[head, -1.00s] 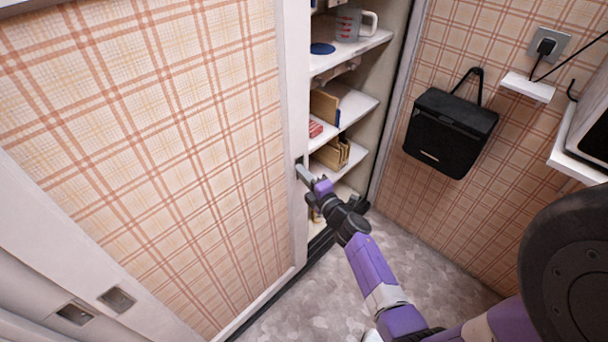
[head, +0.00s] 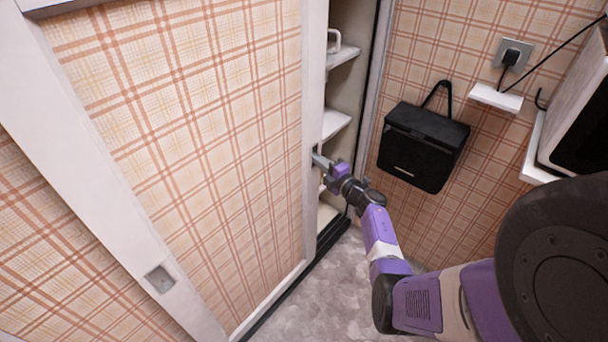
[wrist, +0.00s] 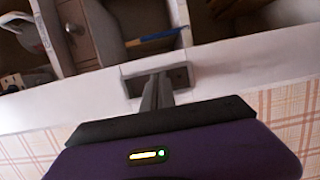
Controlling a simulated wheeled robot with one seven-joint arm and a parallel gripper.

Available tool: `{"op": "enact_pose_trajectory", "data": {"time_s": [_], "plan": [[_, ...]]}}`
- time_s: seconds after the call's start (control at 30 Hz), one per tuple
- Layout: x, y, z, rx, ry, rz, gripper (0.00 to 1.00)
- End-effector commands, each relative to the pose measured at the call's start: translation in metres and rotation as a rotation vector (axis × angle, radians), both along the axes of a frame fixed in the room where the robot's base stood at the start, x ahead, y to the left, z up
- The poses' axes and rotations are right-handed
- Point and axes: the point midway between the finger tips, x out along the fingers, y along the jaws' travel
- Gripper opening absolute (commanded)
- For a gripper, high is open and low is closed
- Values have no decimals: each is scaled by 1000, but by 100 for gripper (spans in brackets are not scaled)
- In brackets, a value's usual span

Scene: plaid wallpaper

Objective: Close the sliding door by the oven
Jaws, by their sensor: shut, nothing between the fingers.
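The sliding door (head: 205,140) is a plaid panel with a white frame, standing left of a shelved cupboard opening (head: 345,90) in the head view. The opening is a narrow strip, partly uncovered. My gripper (head: 318,160) is shut at the door's right edge, with its fingertips at the recessed handle (head: 315,155). In the wrist view the closed fingers (wrist: 157,92) reach into the dark rectangular handle recess (wrist: 158,80) in the white door frame (wrist: 60,105). Nothing shows between the fingers. I see no oven that I can name for certain.
White shelves (head: 336,122) sit inside the cupboard, with a mug handle (head: 334,40) on the upper one. A black bag-like box (head: 423,147) hangs on the right wall. A small white ledge (head: 496,98) and a socket (head: 513,54) are beside it. Grey floor (head: 320,290) lies below.

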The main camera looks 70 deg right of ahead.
Motion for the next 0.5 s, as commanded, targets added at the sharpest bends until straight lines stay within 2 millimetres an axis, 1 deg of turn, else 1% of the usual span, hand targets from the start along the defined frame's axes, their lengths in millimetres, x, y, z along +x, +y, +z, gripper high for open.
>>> {"op": "enact_pose_trajectory", "data": {"time_s": [0.03,0.2,0.4,0.5], "plan": [[-7,-19,-5,-4,-2,-11,0],[-20,-64,-7,-3,-2,-9,0],[-31,-104,-6,-3,-1,-5,0],[-34,-118,-4,-3,-1,-3,0]]}}
